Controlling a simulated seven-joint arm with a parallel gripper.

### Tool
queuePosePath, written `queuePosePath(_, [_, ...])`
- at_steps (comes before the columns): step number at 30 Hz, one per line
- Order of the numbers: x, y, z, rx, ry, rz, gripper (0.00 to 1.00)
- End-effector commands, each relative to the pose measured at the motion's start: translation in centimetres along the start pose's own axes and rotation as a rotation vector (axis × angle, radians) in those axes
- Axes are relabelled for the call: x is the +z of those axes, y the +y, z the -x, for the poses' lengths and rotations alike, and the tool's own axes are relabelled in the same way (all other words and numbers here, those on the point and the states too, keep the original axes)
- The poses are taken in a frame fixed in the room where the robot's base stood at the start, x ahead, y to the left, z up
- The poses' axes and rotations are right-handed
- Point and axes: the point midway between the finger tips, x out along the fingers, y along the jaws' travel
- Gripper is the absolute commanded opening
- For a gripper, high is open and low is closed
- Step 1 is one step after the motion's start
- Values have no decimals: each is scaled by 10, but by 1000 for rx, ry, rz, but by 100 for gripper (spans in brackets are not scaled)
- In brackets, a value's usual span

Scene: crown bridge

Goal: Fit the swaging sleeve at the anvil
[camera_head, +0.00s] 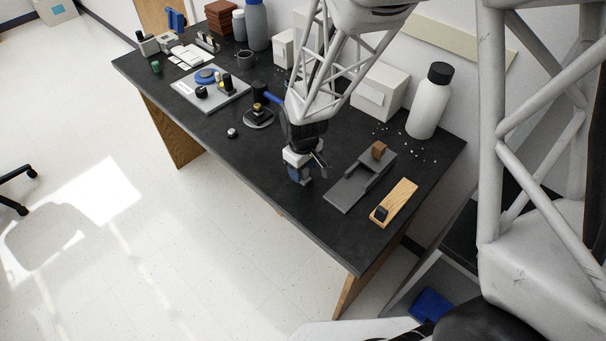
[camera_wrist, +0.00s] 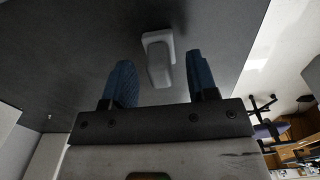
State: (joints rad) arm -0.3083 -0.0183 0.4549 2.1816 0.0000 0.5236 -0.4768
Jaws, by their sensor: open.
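My gripper (camera_head: 299,180) is low over the dark bench, left of a grey channel-shaped fixture. In the wrist view its two blue ridged fingers (camera_wrist: 162,84) are apart, with a small light-grey block (camera_wrist: 158,62) on a flat foot between and just beyond them; I cannot tell whether they touch it. In the head view the gripper hides most of the space under it. A black stand with a round base (camera_head: 258,122) and a brassy top stands behind left; it may be the anvil. A small round metal piece (camera_head: 232,133) lies left of it. I cannot tell which piece is the sleeve.
The grey fixture (camera_head: 347,194) with a brown block (camera_head: 379,150) and a wooden board (camera_head: 400,196) lie to the right. A white bottle (camera_head: 429,103) and white boxes (camera_head: 381,88) stand along the wall. A light-grey tray (camera_head: 213,98) is at left. The front bench edge is near the gripper.

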Motion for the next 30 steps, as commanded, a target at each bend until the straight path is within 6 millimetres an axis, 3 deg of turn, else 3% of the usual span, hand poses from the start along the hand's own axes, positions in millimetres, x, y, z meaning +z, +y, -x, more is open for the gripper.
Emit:
queuePosePath(6, [0, 0, -14, 0, -1, 0, 53])
queuePosePath(23, [0, 0, -15, 0, 0, 0, 53])
queuePosePath(30, [0, 0, -15, 0, 0, 0, 20])
